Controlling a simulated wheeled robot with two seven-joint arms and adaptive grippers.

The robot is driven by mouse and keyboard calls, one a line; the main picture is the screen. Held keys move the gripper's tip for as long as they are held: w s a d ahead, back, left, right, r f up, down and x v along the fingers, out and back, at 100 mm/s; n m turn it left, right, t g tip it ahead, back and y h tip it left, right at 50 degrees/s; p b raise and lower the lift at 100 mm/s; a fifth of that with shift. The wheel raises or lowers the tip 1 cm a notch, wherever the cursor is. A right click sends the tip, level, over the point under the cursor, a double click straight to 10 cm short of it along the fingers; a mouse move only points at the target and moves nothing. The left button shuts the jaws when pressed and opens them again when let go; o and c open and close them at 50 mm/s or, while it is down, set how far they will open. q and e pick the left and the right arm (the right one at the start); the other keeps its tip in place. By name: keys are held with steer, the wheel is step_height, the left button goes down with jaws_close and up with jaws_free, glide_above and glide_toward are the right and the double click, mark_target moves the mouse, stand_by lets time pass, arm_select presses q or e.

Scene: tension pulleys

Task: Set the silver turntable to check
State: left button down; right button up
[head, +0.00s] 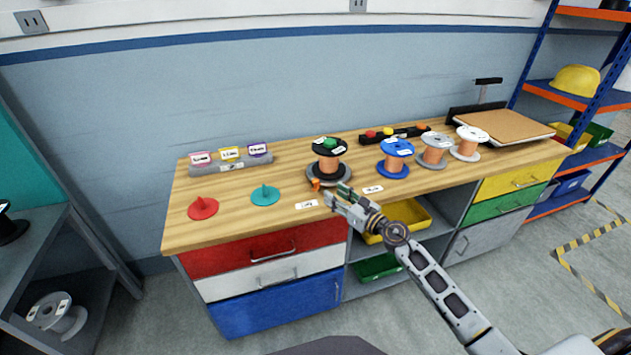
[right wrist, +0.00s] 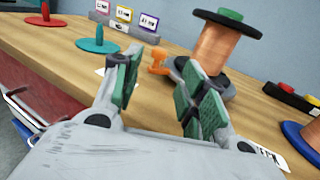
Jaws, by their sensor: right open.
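The silver turntable (head: 328,179) stands near the front middle of the wooden workbench. It carries a copper wire spool (head: 329,163) with black flanges and a green top. An orange pointer (head: 316,184) sticks out from its front left side; it also shows in the right wrist view (right wrist: 160,61). A white label (head: 306,204) lies left of the pointer. Another label (head: 373,189) lies to the right, with letters ending in "CK" in the right wrist view (right wrist: 264,154). My right gripper (head: 336,194) is open and empty at the turntable's front, the pointer between and beyond its fingers.
A red cone stand (head: 203,208) and a teal one (head: 265,195) are at left. A blue spool (head: 395,158) and two pale-flanged spools stand at right. A grey label block (head: 231,165) and a strip with coloured buttons (head: 395,133) are behind. The front strip of benchtop is mostly clear.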

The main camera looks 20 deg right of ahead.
mark_target(318, 182)
steer(key=shift+x, duration=5.25)
steer(key=shift+f, duration=0.1)
steer(key=shift+c, duration=0.2)
jaws_close()
